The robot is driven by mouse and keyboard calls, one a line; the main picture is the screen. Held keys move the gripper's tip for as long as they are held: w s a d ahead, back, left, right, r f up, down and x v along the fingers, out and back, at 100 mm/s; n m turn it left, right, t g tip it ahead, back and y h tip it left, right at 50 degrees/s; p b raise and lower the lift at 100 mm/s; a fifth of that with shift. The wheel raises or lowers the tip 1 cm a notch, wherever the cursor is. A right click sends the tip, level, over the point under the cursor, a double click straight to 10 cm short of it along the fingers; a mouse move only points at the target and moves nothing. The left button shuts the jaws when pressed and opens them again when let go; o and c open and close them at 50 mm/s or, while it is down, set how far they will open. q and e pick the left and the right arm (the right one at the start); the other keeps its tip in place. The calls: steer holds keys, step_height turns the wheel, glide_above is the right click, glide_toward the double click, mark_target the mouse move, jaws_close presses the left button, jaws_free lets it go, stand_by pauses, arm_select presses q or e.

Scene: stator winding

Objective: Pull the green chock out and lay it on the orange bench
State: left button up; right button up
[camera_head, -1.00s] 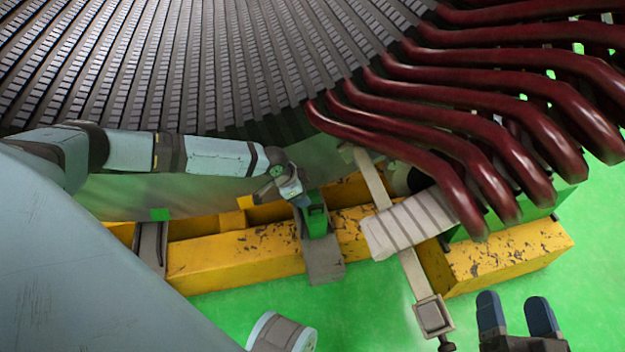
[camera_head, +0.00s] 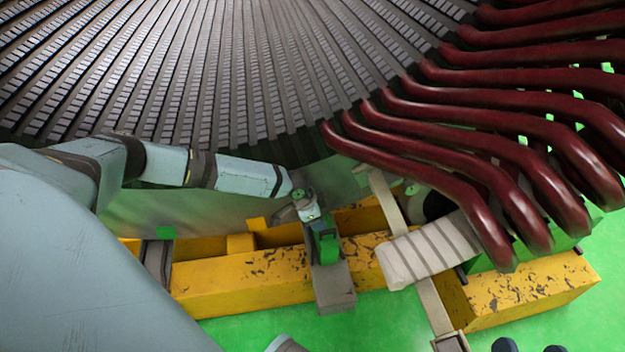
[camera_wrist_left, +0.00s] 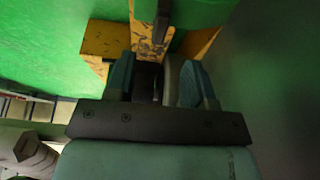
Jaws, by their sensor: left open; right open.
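The green chock (camera_head: 328,250) sits on a grey block (camera_head: 335,290) that lies across the yellow beam, below the slotted stator. My left gripper (camera_head: 321,226) comes from the upper left and is at the top of the chock. In the left wrist view its two blue-grey fingers (camera_wrist_left: 156,82) stand apart, with dark and grey shapes between them; I cannot tell which part is the chock or whether they touch it. My right gripper (camera_head: 530,347) shows only its two separated fingertips at the bottom edge of the head view.
The yellow scratched beam (camera_head: 240,282) runs under the stator (camera_head: 230,70). Dark red bent coil bars (camera_head: 470,150) overhang at the right. A pale ribbed block (camera_head: 430,250) on a grey strut stands right of the chock.

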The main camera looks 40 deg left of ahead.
mark_target(327, 230)
arm_select(q)
steer(key=b+x, duration=0.3)
steer(key=x, duration=0.5)
steer(key=shift+w+d+f+b, duration=0.1)
steer(key=shift+w+f+b, duration=0.05)
steer(key=shift+f+b, duration=0.25)
steer(key=shift+f, duration=0.1)
arm_select(e)
steer(key=shift+w+d+f+n+t, duration=0.15)
steer(key=shift+w+d+f+n, duration=0.15)
steer(key=shift+w+n, duration=0.25)
steer(key=shift+w+d+f+n+t, duration=0.15)
steer(key=shift+w+d+n, duration=0.1)
steer(key=shift+w+n, duration=0.3)
steer(key=shift+s, duration=0.1)
arm_select(q)
jaws_close()
